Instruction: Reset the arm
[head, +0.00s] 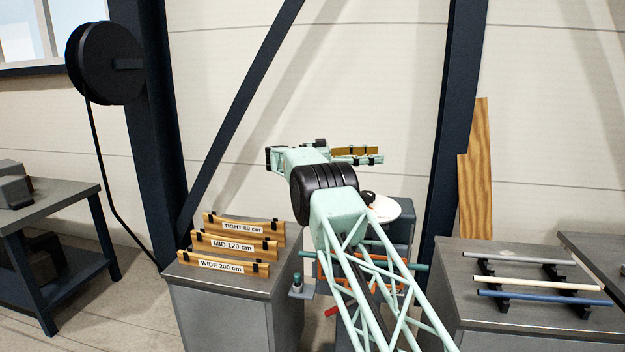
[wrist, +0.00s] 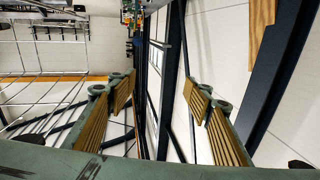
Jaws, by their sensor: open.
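My mint-green arm reaches up from the bottom of the head view, and my gripper (head: 376,156) is raised in front of the pale wall, pointing right. In the wrist view my gripper (wrist: 163,92) has its two fingers wide apart, with ribbed tan pads facing each other. Nothing is between the pads. The wall, dark steel posts and part of a metal frame show behind them. My arm hides part of what stands behind it.
At left, a grey cabinet (head: 235,285) carries labelled wooden racks (head: 232,247). At right, a grey bench (head: 470,310) holds several rods on black supports. Dark posts (head: 455,130) and a wooden plank (head: 475,180) stand near the wall. A black reel (head: 100,62) hangs at upper left.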

